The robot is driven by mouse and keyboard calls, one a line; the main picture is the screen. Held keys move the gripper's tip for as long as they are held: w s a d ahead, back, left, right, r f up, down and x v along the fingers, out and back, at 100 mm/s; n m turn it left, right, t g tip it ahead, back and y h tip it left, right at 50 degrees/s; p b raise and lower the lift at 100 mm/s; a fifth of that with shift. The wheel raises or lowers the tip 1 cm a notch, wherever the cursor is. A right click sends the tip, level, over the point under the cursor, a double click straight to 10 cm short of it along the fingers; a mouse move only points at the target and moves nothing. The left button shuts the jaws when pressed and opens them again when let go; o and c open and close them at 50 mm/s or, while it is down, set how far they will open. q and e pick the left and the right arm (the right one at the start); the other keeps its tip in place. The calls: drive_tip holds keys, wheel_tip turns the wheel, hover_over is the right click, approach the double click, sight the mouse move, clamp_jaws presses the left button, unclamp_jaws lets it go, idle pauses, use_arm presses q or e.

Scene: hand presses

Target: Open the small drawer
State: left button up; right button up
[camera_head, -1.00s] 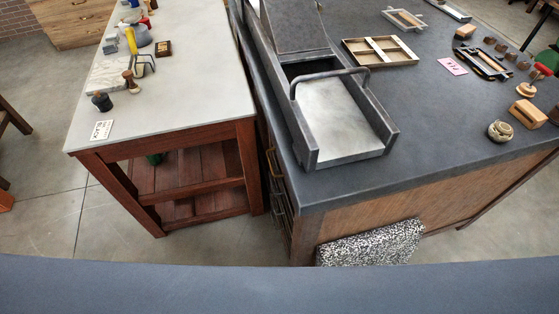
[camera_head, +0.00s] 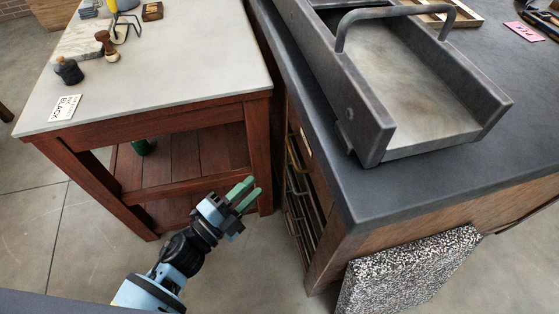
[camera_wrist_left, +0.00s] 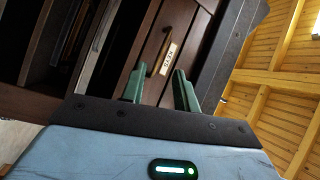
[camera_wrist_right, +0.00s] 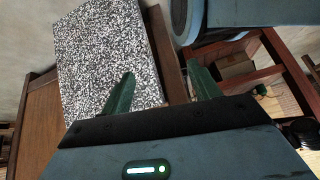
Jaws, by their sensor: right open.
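The small drawer (camera_wrist_left: 179,36) has a dark wooden front, a brass handle (camera_wrist_left: 158,54) and a white label. It sits under the dark counter top and looks closed. In the head view the cabinet's drawer side (camera_head: 303,190) shows steeply from the side, left of the counter corner. My left gripper (camera_head: 247,190) is open and empty, left of the drawers and apart from them. In the left wrist view its green fingers (camera_wrist_left: 158,88) point at the drawer, with the handle seen between and beyond them. My right gripper (camera_wrist_right: 162,88) is open and empty, facing a speckled panel; the head view does not show it.
The dark counter (camera_head: 420,185) carries a grey press bed with a bar handle (camera_head: 400,14). A red wooden table (camera_head: 170,105) stands left, with a floor gap between it and the cabinet. The speckled panel (camera_head: 410,270) stands against the counter's front.

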use_arm(q)
drive_tip(key=w+m+h, duration=0.1)
drive_tip(key=w+d+m+g+h+b, duration=0.1)
drive_tip(key=m, duration=0.1)
drive_tip(key=w+r+m+g+h, duration=0.1)
drive_tip(key=shift+w+d+m, duration=0.1)
drive_tip(key=shift+d+m, duration=0.2)
drive_tip(key=shift+m, duration=0.1)
drive_tip(key=shift+d, duration=0.1)
drive_tip(key=x, duration=0.7)
drive_tip(key=shift+w+d, duration=0.2)
drive_tip(key=shift+w, duration=0.1)
clamp_jaws()
